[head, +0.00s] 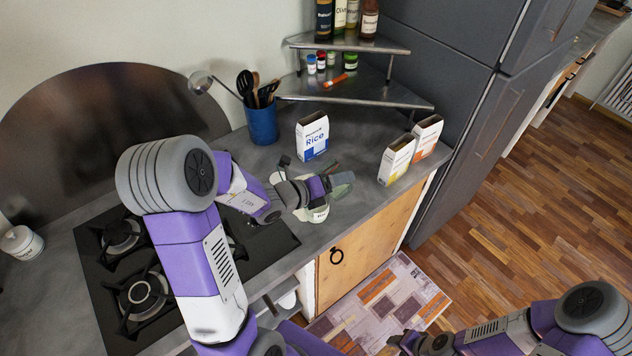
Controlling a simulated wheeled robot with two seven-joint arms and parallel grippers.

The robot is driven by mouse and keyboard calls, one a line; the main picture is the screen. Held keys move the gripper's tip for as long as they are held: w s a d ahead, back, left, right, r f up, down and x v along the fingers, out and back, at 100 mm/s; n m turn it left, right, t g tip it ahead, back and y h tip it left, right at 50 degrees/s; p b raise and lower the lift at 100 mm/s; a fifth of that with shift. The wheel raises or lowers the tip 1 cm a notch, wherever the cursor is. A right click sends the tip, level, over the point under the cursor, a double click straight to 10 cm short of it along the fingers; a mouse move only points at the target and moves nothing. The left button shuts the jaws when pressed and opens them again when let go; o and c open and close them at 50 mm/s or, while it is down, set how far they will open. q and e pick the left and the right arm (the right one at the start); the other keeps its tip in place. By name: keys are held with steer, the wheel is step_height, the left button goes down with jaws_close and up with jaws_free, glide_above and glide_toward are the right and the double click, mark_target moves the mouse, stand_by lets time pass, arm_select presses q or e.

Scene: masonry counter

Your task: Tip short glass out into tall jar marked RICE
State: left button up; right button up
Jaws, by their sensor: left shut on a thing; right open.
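A pale greenish glass jar (321,214) with a small white label stands on the counter near its front edge. The label is too small to read surely. My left gripper (334,181) is right over the jar, and the wrist covers much of the jar's upper part. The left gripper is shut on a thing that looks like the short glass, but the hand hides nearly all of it. I cannot tell its tilt or what is in it. My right gripper (402,342) is open, low in front of the counter and over the floor mat, away from the jar.
A Rice carton (313,138) stands behind the jar, and two more cartons (396,160) (427,137) stand to its right. A blue utensil pot (262,125) and a metal corner shelf (352,92) are at the back. The gas hob (262,243) lies left, under my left arm.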

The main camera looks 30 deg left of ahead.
arm_select(q)
steer(key=shift+d+r, duration=0.1)
steer(key=shift+r, duration=0.1)
steer(key=shift+s+f, duration=0.1)
steer(key=shift+n, duration=0.3)
steer(key=shift+f+h+p, duration=0.1)
steer(key=shift+h+p, duration=0.2)
steer(key=shift+f, duration=0.1)
steer(key=shift+n, duration=0.3)
steer(key=shift+n, duration=0.3)
